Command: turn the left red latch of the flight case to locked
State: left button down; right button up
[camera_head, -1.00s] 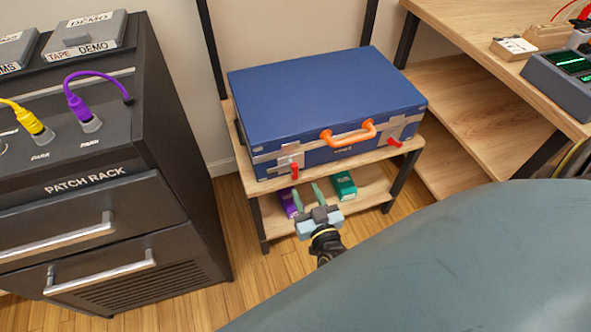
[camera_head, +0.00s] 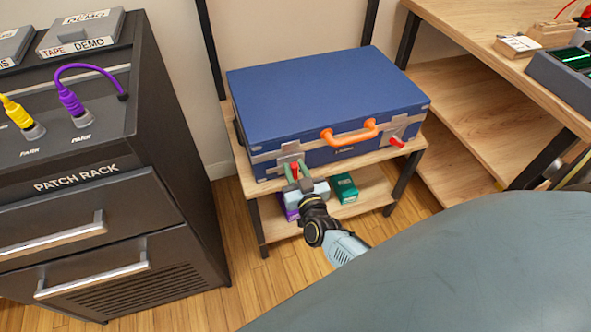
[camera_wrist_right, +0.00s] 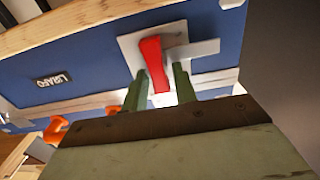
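The blue flight case (camera_head: 325,95) lies shut on the top shelf of a wooden stand, its orange handle (camera_head: 349,134) facing front. The left red latch (camera_head: 295,171) hangs down on the case's front left, in front of a silver plate. It also shows in the right wrist view (camera_wrist_right: 154,62). My right gripper (camera_head: 297,172) is at this latch, its green fingers apart on either side of it. In the right wrist view the fingers (camera_wrist_right: 158,92) straddle the latch's lower end; contact cannot be told. The right red latch (camera_head: 397,142) sits tilted on the front right. My left gripper is not in view.
The stand's lower shelf (camera_head: 372,189) holds a green box (camera_head: 344,187) and a purple box (camera_head: 289,208). A dark patch rack (camera_head: 165,130) stands at the left. A wooden desk (camera_head: 470,40) stands at the right. Wooden floor lies between.

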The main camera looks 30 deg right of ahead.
grip_shut()
